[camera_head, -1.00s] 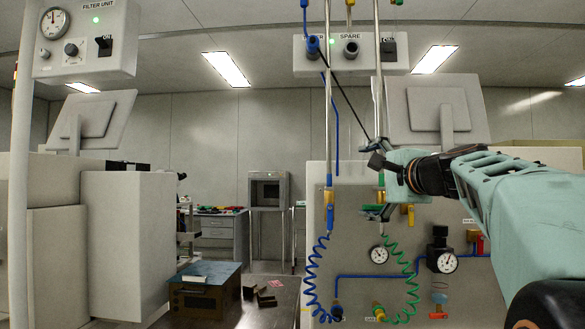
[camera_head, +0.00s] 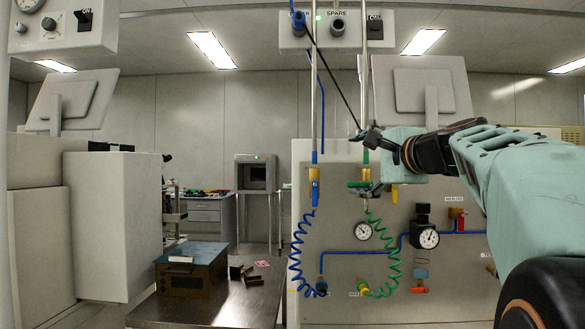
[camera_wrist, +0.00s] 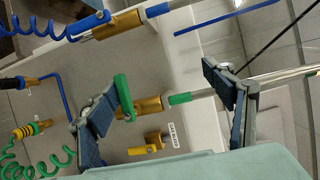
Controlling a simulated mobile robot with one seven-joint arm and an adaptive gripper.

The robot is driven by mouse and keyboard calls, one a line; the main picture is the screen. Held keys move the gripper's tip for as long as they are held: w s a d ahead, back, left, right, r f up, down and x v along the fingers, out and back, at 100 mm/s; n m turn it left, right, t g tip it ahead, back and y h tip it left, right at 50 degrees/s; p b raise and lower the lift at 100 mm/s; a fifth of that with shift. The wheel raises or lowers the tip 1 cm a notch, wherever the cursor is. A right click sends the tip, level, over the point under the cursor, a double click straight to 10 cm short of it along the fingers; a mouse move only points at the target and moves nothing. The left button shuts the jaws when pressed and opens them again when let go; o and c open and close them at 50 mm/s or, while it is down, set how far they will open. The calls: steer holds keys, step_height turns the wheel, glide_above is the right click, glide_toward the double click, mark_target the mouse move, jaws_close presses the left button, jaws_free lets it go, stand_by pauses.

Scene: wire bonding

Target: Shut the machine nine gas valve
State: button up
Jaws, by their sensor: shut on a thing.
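The green-handled gas valve (camera_wrist: 123,97) has a brass body on a vertical pipe with a green band. Its handle lies crosswise to the pipe; in the head view the valve (camera_head: 358,184) is partly hidden by my gripper (camera_head: 368,160). In the wrist view my gripper (camera_wrist: 168,105) has one finger on each side of the valve. The fingers are spaced wide, with the handle against the left finger's pad. A blue-handled valve (camera_head: 314,195) on the pipe to the left has its handle along the pipe. I cannot read a machine number.
A green coiled hose (camera_head: 393,255) and a blue coiled hose (camera_head: 297,250) hang before the grey panel (camera_head: 460,275). Pressure gauges (camera_head: 428,238) are on the panel. A thin black rod (camera_head: 335,80) slants above my gripper. A steel table (camera_head: 235,305) stands at the left.

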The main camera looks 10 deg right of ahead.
steer(key=shift+t, duration=0.4)
steer(key=s+r, duration=0.2)
steer(key=s, duration=0.2)
steer(key=shift+d+r+b, duration=0.3)
steer(key=shift+d+r, duration=0.05)
steer(key=shift+r, duration=0.05)
steer(key=shift+c, duration=0.9)
steer(key=s, duration=0.2)
steer(key=shift+s+a+r, duration=0.15)
steer(key=shift+s+r, duration=0.15)
steer(key=shift+s, duration=0.1)
steer(key=c, duration=0.6)
steer(key=shift+s+f, duration=0.2)
steer(key=shift+s, duration=0.85)
steer(key=shift+s+f, duration=0.15)
steer(key=shift+s, duration=0.85)
